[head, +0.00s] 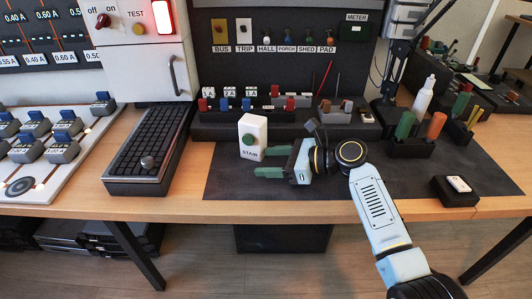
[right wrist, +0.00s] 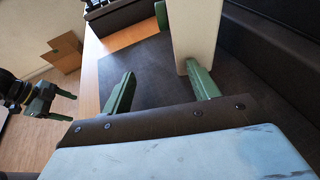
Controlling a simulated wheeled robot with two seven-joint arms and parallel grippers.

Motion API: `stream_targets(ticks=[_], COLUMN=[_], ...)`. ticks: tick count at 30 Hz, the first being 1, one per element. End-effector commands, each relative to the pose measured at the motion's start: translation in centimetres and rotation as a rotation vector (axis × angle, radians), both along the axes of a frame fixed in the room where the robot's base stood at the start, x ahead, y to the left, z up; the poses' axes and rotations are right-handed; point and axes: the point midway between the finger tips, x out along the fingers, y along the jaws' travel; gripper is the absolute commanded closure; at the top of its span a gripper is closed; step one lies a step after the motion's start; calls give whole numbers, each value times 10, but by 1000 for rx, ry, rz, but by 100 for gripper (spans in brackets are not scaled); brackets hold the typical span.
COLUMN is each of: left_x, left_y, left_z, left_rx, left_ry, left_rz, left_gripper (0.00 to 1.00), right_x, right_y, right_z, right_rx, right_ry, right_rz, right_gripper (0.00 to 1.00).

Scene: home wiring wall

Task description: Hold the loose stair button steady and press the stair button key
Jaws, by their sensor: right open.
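The stair button is a white upright box (head: 253,127) with a round green key (head: 248,139) on its front and a STAIR label at its foot. It stands on the dark mat. My right gripper (head: 264,162) is open and empty just right of and in front of the box, fingers pointing left. In the right wrist view, the box (right wrist: 195,35) is beyond the open fingers (right wrist: 156,76), close to the right-hand one; I cannot tell if they touch. The green key (right wrist: 161,14) shows on its left side. My left gripper (right wrist: 62,104) shows there with fingers apart, away from the box.
A dark ridged tray (head: 150,150) lies left of the mat (head: 330,185). A panel with labelled switches (head: 280,55) stands behind. The mat's front is clear.

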Motion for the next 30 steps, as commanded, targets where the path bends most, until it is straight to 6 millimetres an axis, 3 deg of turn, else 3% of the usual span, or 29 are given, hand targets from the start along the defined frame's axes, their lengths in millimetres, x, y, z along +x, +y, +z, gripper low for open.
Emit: stream_targets(ticks=[2, 16, 21, 30], left_x=[0, 0, 0, 0], left_y=[0, 0, 0, 0], left_z=[0, 0, 0, 0], left_rx=[0, 0, 0, 0], left_ry=[0, 0, 1, 1], left_rz=[0, 0, 0, 0], left_gripper=[27, 27, 27, 27], right_x=[0, 0, 0, 0], right_y=[0, 0, 0, 0], right_z=[0, 0, 0, 0], right_rx=[0, 0, 0, 0], right_ry=[0, 0, 0, 0], right_rz=[0, 0, 0, 0], right_gripper=[40, 100, 100, 61])
